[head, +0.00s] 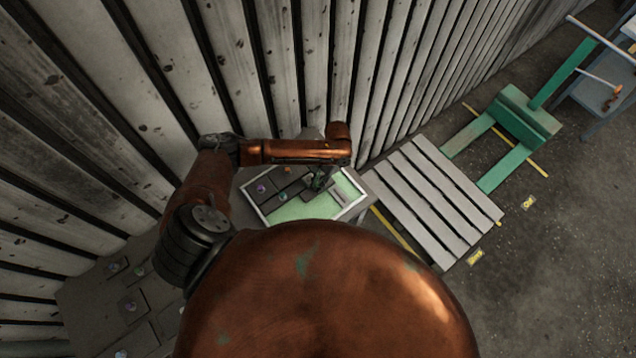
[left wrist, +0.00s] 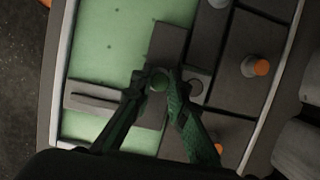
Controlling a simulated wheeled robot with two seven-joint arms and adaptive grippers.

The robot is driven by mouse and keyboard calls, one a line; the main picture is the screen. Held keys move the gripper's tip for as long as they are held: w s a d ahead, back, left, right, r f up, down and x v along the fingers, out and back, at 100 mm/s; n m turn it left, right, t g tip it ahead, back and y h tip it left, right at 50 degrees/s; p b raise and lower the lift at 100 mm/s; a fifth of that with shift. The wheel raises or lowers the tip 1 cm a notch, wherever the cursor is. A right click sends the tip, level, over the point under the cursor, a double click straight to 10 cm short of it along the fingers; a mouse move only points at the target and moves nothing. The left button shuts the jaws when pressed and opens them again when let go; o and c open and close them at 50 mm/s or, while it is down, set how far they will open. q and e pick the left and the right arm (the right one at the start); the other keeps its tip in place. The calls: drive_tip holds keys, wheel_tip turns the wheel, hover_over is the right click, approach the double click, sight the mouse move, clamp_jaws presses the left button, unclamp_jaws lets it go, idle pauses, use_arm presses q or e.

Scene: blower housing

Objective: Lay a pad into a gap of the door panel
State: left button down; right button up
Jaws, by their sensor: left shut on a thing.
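The door panel (head: 291,213) lies on a bench, a light green face inside a pale frame. It fills much of the left wrist view (left wrist: 112,45). Dark pads with knobs cover part of it. My left gripper (head: 320,182) is over the panel. In the left wrist view its fingers (left wrist: 160,80) are shut on the green knob of a dark pad (left wrist: 166,45). This pad is beside other dark pads; I cannot tell whether it touches the panel face. The fingers hide part of it. My right gripper is not in view.
A slotted grey bar (left wrist: 95,98) crosses the green face beside the fingers. A laid pad with an orange-topped knob (left wrist: 256,66) is to the right. More loose pads (head: 131,304) lie at lower left. A slatted wall (head: 270,60) stands close behind; a pallet (head: 435,200) is right.

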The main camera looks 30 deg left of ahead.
use_arm(q)
drive_tip(key=shift+f, duration=0.15)
drive_tip(key=c, duration=1.8)
unclamp_jaws()
drive_tip(key=o, duration=0.5)
